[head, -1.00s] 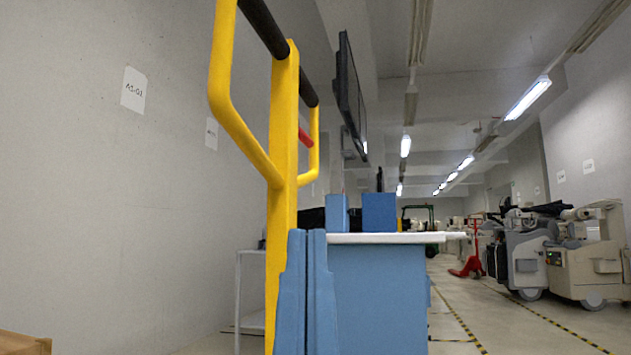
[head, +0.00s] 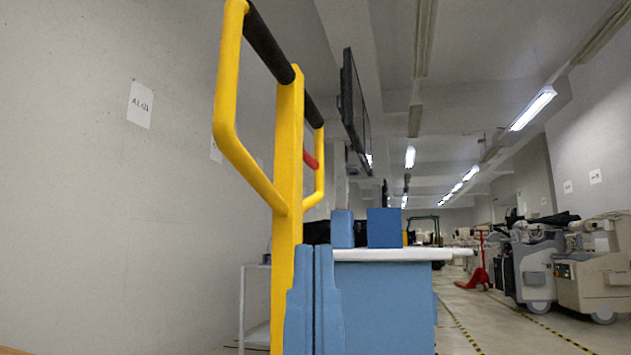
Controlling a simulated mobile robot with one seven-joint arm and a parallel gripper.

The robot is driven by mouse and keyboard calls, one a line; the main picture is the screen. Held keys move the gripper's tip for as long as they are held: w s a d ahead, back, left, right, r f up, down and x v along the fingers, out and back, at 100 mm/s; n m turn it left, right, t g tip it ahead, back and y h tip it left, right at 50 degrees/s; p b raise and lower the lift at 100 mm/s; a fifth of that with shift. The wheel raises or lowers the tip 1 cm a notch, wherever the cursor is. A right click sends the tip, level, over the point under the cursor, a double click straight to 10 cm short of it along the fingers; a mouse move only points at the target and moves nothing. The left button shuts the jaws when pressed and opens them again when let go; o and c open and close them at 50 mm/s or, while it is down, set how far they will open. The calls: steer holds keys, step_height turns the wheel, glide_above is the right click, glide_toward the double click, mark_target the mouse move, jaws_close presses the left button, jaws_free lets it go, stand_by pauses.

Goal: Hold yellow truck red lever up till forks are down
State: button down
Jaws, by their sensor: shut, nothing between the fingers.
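The yellow truck handle (head: 289,180) stands upright left of the middle, a tall post with a yellow loop and a black grip bar (head: 270,42) across its top. The red lever (head: 310,160) shows just right of the post, inside the loop and below the grip bar. My gripper (head: 314,248) has two blue fingers pointing up, side by side and shut with nothing between them. It appears in front of the lower post, well below the lever in the picture. Its distance from the post is hard to judge. The truck's forks are out of view.
A blue cabinet with a white top (head: 390,254) stands behind, with blue boxes (head: 384,228) on it. A dark screen (head: 353,100) hangs above. A red pallet truck (head: 480,262) and beige machines (head: 592,275) stand at right. A grey wall (head: 90,200) closes the left.

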step_height(320, 180, up, 22)
steer(key=p, duration=2)
steer(key=shift+f, duration=0.1)
